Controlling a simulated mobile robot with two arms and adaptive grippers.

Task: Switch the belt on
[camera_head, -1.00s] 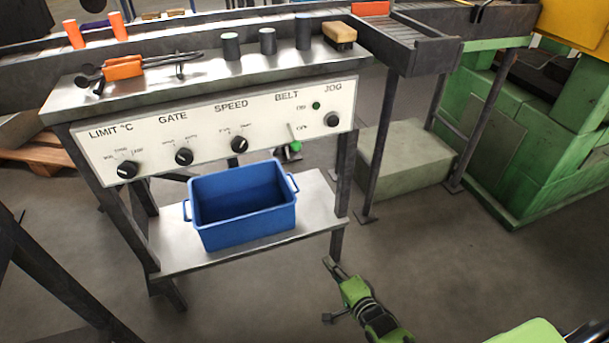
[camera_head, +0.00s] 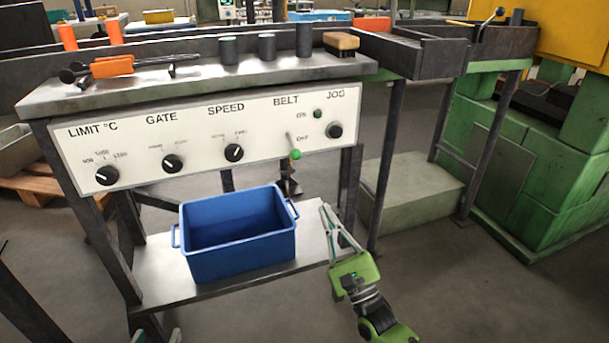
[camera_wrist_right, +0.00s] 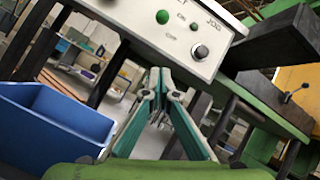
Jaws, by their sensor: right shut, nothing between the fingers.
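The BELT switch on the white control panel (camera_head: 225,133) is a thin lever with a green ball (camera_head: 295,154) at its lower end. The lever hangs down beside the OFF mark; ON is printed above. The green ball also shows in the right wrist view (camera_wrist_right: 162,17), above the fingertips. My right gripper (camera_head: 325,208) is below and right of the lever, by the right end of the lower shelf, pointing up. Its fingertips (camera_wrist_right: 160,72) are together and empty, apart from the ball. Only a small part of my left gripper (camera_head: 174,336) seems to show at the bottom edge.
A blue bin (camera_head: 238,265) stands on the lower shelf (camera_head: 160,275). Black knobs and the JOG button (camera_head: 334,131) sit on the same panel. A table leg (camera_head: 348,190) stands near my right gripper.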

